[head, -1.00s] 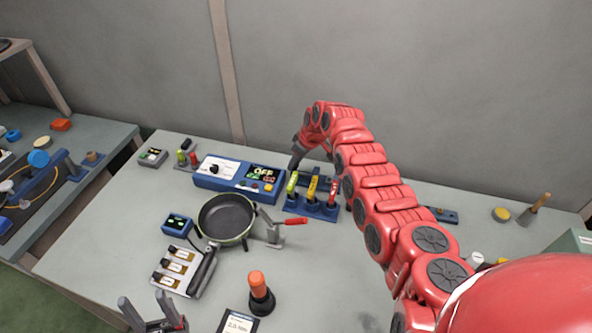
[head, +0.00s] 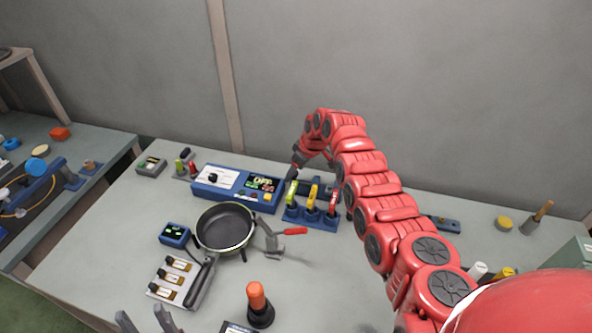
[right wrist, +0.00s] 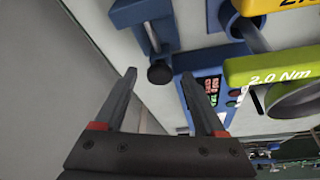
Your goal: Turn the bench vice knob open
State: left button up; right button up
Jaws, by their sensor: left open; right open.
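In the right wrist view, a blue device that looks like the bench vice (right wrist: 140,14) reaches in from the top, with a dark round knob (right wrist: 160,75) at its end. My right gripper (right wrist: 158,77) is open, and the knob appears between its two fingertips. I cannot tell whether the fingers touch it. In the head view the right arm bends down behind the tool rack, its gripper (head: 294,171) small and partly hidden; the vice is mostly hidden there too. My left gripper (head: 141,312) is open and empty at the bottom edge, partly cut off.
The rack (head: 313,219) holds several coloured-handled tools, beside a blue control panel (head: 237,186). A pan (head: 225,230), a red-handled clamp (head: 293,231) and an orange-topped post (head: 257,298) stand in front.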

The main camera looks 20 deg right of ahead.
jog(key=shift+r, duration=0.15)
jog(key=shift+r+p, duration=0.25)
jog(key=shift+p, duration=0.15)
jog(key=p+v, duration=0.6)
jog(key=v, duration=1)
jog(key=shift+s+r, duration=0.25)
jog(key=shift+s, duration=0.05)
jog(key=shift+d, duration=0.1)
